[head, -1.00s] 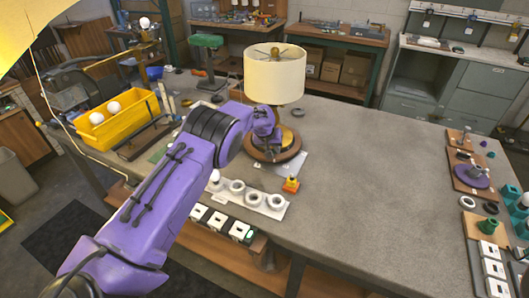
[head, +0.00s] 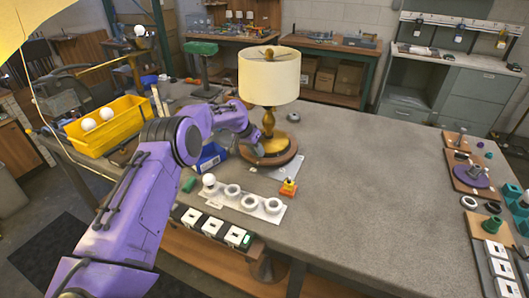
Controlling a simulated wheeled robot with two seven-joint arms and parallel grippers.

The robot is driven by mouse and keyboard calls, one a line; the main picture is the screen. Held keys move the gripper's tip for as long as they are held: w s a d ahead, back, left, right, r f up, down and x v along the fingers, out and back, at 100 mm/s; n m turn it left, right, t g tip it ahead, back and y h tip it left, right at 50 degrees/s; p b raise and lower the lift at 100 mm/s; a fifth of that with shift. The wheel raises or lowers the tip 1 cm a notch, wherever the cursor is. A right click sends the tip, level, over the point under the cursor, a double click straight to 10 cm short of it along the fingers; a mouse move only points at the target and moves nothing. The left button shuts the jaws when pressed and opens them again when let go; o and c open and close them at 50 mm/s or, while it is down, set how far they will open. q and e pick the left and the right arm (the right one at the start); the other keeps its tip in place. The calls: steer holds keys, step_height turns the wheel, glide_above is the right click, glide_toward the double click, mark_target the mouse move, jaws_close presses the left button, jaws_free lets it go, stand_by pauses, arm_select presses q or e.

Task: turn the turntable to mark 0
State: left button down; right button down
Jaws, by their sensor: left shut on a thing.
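The turntable (head: 272,158) is a round brown wooden disc on the workbench, left of its middle. A lamp with a cream drum shade (head: 269,78) and a brass stem (head: 268,122) stands upright on it. My left gripper (head: 252,141) reaches in from the left, low at the turntable's left side beside the lamp's base. It is shut on the turntable's edge, though the fingertips are small and the exact contact is hard to see. A pale plate (head: 291,168) shows under the disc's right front; its marks are too small to read. My right gripper is out of view.
A white strip with rings and a bulb (head: 250,204) and an orange-yellow piece (head: 288,188) lie in front of the turntable. A blue bin (head: 210,158) is left of it. A yellow bin (head: 108,124) holds white bulbs. The bench's middle right is clear.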

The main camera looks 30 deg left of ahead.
arm_select(q)
steer(key=shift+s+a+f+m, duration=0.2)
steer(key=shift+a+f+m, duration=0.1)
steer(key=shift+a, duration=0.1)
stand_by(0.3)
steer(key=c, duration=0.9)
jaws_free()
steer(key=shift+w+a, duration=0.1)
steer(key=shift+w, duration=0.05)
steer(key=shift+r, duration=0.25)
steer(key=b+v, duration=0.2)
steer(key=v, duration=0.8)
steer(key=shift+a, duration=0.15)
